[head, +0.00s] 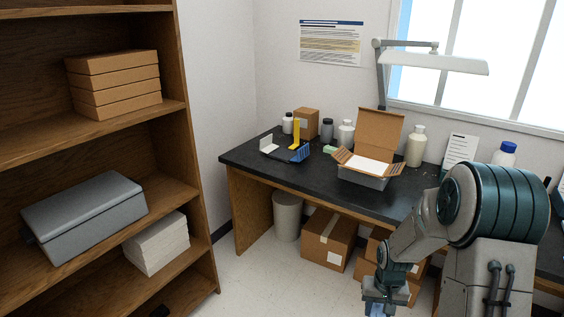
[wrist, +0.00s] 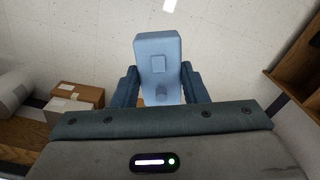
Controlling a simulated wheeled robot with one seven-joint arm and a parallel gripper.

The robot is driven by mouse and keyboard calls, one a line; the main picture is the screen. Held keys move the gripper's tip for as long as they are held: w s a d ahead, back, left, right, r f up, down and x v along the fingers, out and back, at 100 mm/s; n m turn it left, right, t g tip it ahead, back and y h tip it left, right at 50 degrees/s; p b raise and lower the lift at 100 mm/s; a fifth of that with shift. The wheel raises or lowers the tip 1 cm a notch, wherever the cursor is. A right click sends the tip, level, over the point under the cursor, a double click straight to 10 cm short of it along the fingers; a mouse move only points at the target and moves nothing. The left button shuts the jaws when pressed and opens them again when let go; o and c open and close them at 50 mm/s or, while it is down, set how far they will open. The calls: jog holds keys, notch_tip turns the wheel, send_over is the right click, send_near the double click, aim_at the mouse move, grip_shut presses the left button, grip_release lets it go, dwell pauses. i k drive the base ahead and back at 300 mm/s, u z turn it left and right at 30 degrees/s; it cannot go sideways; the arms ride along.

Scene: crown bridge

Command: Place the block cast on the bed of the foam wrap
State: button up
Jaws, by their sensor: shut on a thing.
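My gripper (wrist: 160,92) is shut on a light blue block (wrist: 158,48), taken as the block cast, with a finger on each side. In the head view my gripper (head: 384,300) hangs low in front of the workbench, at the bottom edge, and the block (head: 377,311) barely shows. An open carton (head: 381,128) with raised lid and spread flaps stands on the bench. A white bed inside it (head: 371,164), likely the foam wrap, looks empty. My gripper is well below and in front of it.
The dark bench top (head: 325,178) also holds a blue and yellow fixture (head: 297,148), several bottles and a lamp (head: 435,63). A shelf (head: 190,150) stands at left. Cartons (head: 328,240) and a bin (head: 288,213) sit under the bench. Floor in front is clear.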

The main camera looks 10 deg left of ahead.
aim_at(284, 153)
jog(key=u, duration=0.5)
jog(key=i, duration=0.5)
jog(key=u, duration=1.05)
jog(key=i, duration=1.1)
jog(key=z, duration=0.45)
jog(key=i, duration=0.85)
jog(key=z, duration=0.7)
